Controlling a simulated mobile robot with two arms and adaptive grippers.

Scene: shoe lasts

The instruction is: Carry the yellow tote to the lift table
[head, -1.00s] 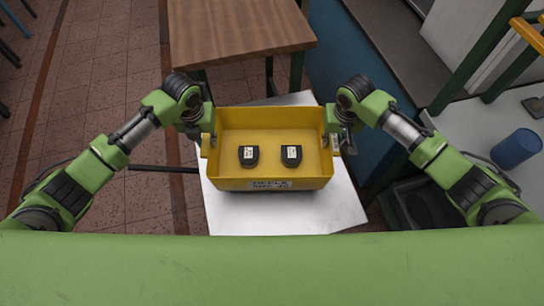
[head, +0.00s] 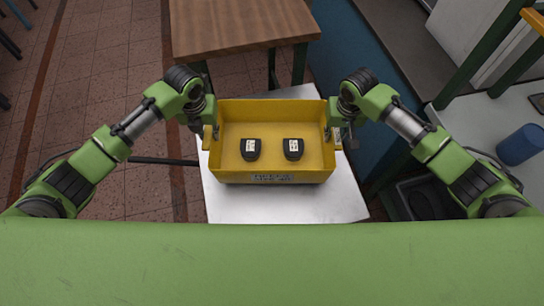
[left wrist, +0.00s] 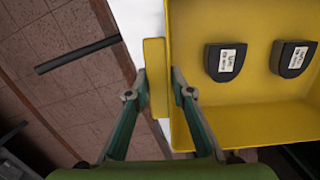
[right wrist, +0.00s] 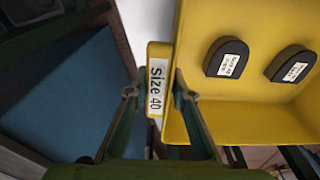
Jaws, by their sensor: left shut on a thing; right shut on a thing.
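The yellow tote (head: 275,177) is in the middle of the head view, with two black shoe-last pieces (head: 250,149) with white labels inside. My left gripper (head: 213,131) is shut on the tote's left end grip, seen close in the left wrist view (left wrist: 155,78). My right gripper (head: 335,132) is shut on the right end grip, which carries a "Size 40" label (right wrist: 156,87). A white tabletop (head: 285,206), apparently the lift table, lies under the tote. Whether the tote touches it or hangs just above it I cannot tell.
A brown wooden table (head: 240,28) stands just beyond the white tabletop. A dark bar (head: 165,160) sticks out on the left over the tiled floor. A pale counter with a blue cup (head: 519,146) is at the right, and a dark bin (head: 420,200) sits below it.

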